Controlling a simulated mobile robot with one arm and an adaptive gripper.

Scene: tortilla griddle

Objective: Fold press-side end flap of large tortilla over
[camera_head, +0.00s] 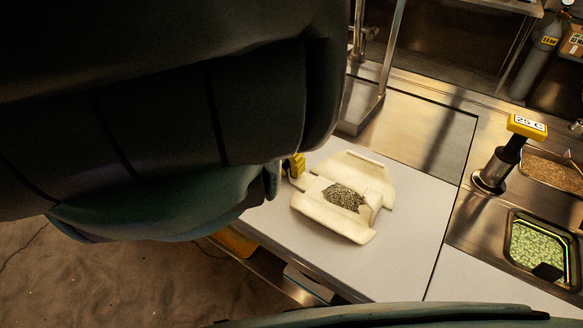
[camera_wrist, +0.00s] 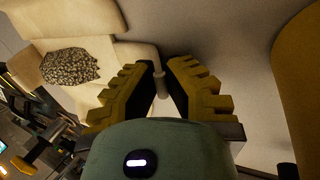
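The large pale tortilla (camera_head: 330,217) lies on the white work surface, with dark speckled filling (camera_head: 345,197) in its middle. Its right end piece stands up beside the filling, and broad flaps spread above and below. My gripper (camera_head: 293,166) is at its left end, mostly hidden by my arm in the head view. In the wrist view, the yellow fingers of my gripper (camera_wrist: 161,68) converge on a thin pale strip of the tortilla (camera_wrist: 117,51), which fills the narrow gap between the tips. The filling (camera_wrist: 69,66) shows to the left of the fingers.
A yellow-topped dispenser post (camera_head: 527,125) labelled 25 C stands at the right. Beside it are a tray of green pieces (camera_head: 538,245) and a tray of brown food (camera_head: 553,173). A metal stand (camera_head: 362,102) rises behind. The white surface (camera_head: 400,250) right of the tortilla is clear.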

